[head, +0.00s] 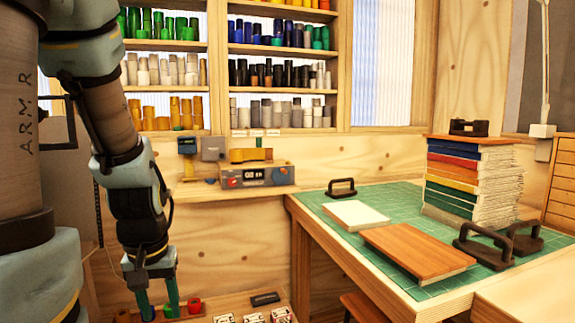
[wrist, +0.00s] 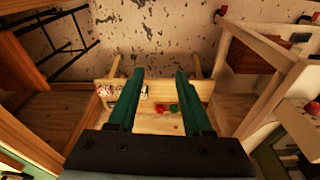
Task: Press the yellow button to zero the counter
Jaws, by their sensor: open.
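A grey counter box (head: 258,176) with a dark display sits on a small wall ledge below the foil shelves. A yellow-orange piece (head: 243,155) lies on top of it, and small coloured spots show on its front. I cannot tell which part is the yellow button. My gripper (head: 159,304) hangs pointing down, left of the counter and well below it. Its two green fingers are apart and empty; they also show in the wrist view (wrist: 160,75). The counter is not recognisable in the wrist view.
A low wooden bench with red and green pieces (head: 194,305) lies under my gripper. A table with a green mat (head: 335,215) stands right, bearing boards, black handles and a book stack (head: 470,178). Shelves of foil rolls (head: 280,75) are above the counter. Open wall lies below the ledge.

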